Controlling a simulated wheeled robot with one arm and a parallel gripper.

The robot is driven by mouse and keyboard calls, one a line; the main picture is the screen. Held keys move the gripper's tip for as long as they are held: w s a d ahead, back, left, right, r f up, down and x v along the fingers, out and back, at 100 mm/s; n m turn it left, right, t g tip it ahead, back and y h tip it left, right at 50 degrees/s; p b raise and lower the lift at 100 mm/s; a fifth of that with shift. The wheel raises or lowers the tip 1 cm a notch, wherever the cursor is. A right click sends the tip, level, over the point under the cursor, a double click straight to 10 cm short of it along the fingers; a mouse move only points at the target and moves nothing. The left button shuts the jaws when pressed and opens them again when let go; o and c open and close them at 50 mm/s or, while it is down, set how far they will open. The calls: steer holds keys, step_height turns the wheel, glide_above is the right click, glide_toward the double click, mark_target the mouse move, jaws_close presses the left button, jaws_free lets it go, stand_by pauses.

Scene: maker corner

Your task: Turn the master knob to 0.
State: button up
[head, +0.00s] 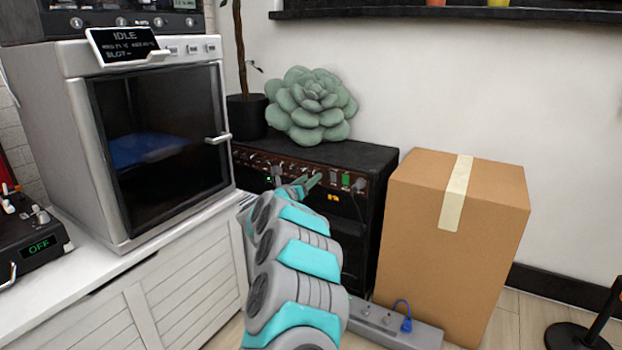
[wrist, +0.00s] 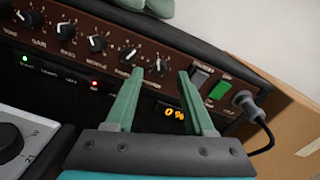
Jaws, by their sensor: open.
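The black amplifier (head: 375,165) has a brown control panel (wrist: 185,58) with a row of dark knobs with white pointers. The rightmost knob (wrist: 158,77) sits between my gripper's fingertips as seen in the wrist view; its label is too blurred to read, and I cannot tell if the fingers touch it. A small orange display (wrist: 174,113) below it seems to read 0%, partly covered by a finger. My gripper (wrist: 161,75) is open, with its two green fingers apart in front of the panel. In the head view my gripper (head: 303,186) reaches the panel.
A cardboard box (head: 470,250) stands right of the amplifier, a power strip (head: 395,328) on the floor. A printer-like cabinet (head: 165,150) stands left.

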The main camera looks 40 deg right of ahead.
steer(key=shift+x, duration=0.95)
steer(key=shift+c, duration=0.4)
jaws_close()
